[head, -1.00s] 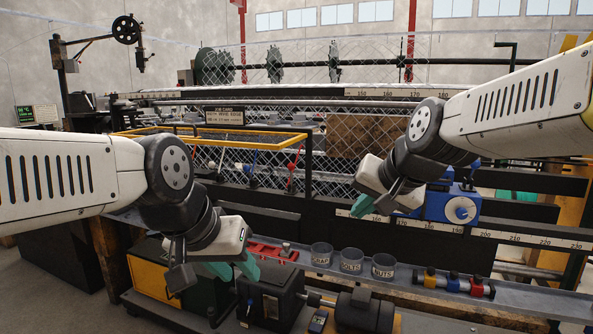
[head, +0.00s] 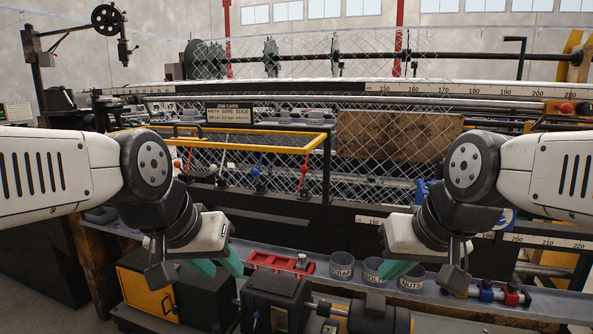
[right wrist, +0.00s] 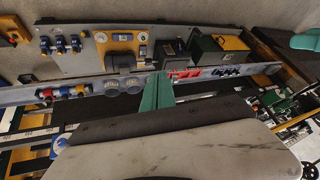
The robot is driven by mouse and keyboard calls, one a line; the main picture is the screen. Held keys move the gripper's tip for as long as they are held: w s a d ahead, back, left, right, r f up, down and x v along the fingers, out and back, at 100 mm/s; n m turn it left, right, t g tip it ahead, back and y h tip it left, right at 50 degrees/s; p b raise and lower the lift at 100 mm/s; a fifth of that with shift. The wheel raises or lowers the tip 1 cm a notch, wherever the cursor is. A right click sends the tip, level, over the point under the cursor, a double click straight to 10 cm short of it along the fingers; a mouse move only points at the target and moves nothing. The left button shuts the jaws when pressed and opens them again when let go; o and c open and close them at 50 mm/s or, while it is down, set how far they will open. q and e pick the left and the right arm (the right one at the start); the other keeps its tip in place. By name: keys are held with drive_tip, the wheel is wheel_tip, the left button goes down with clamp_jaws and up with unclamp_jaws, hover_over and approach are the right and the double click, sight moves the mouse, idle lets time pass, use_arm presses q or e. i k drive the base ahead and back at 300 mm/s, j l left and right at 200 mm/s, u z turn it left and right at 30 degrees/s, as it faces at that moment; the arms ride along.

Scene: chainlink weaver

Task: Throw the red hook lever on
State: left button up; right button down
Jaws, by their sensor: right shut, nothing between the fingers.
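The red hook lever (head: 305,168) stands in the row of levers behind the yellow rail, at the right end of that row. Its red handle is upright with a slight lean. My left gripper (head: 222,272) is in front of and below the levers, over the front shelf, touching none of them; its jaw gap is unclear. My right gripper (head: 388,280) is shut and empty, low and to the right of the lever, in front of the cups. Its teal fingers show together in the right wrist view (right wrist: 158,90). The lever is not clear in the wrist view.
The yellow rail (head: 240,149) runs in front of and above the levers. A blue lever (head: 258,168) and an orange-tipped lever (head: 177,165) stand to the left. Labelled cups (head: 342,266) and a red tray (head: 275,262) sit on the shelf. Wire mesh (head: 390,165) hangs behind.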

sight(304, 169)
drive_tip(key=i+j, duration=0.2)
drive_tip(key=j, duration=0.2)
drive_tip(key=i+j, duration=0.25)
drive_tip(key=j, duration=0.15)
drive_tip(key=i+j, duration=0.2)
drive_tip(key=j, duration=0.2)
